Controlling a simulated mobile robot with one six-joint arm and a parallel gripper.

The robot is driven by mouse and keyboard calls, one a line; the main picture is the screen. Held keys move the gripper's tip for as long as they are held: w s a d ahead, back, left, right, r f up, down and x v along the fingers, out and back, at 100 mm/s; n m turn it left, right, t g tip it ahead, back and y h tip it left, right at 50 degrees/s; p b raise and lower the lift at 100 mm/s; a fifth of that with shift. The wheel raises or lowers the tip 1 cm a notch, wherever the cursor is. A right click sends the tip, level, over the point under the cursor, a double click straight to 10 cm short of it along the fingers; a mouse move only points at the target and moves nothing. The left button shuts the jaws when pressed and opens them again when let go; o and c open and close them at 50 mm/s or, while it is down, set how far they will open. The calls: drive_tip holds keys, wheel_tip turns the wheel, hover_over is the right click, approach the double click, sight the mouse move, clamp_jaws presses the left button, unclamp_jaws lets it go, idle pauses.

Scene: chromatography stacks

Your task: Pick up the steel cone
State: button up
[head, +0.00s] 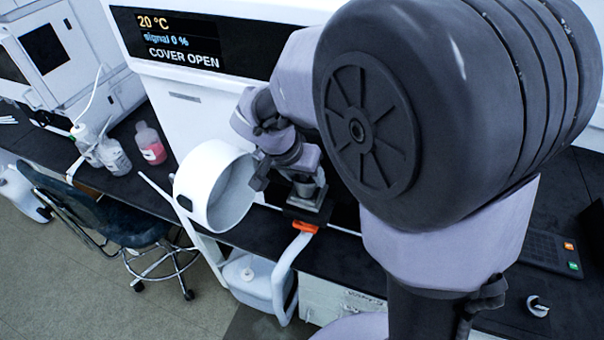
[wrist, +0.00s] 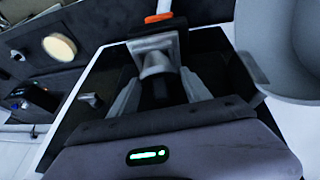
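The steel cone (head: 307,190) is a small grey metal piece standing at the instrument's front in the head view, just below my gripper (head: 283,168). In the wrist view the cone (wrist: 155,63) has a broad squarish top part and a narrower body pointing towards me. My gripper's two fingers (wrist: 158,83) are spread to the left and right of its narrow end, and I see no clear contact. A dark gap shows between the fingers. The far side of the cone is hidden.
A white round open cover (head: 212,186) stands just left of the cone, and it looms at the right in the wrist view (wrist: 285,78). An orange-tipped handle (head: 303,226) is in front. The instrument display (head: 180,40) reads "COVER OPEN". Bottles (head: 150,146) stand on the bench at left.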

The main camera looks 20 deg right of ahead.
clamp_jaws()
drive_tip(key=shift+r, duration=0.1)
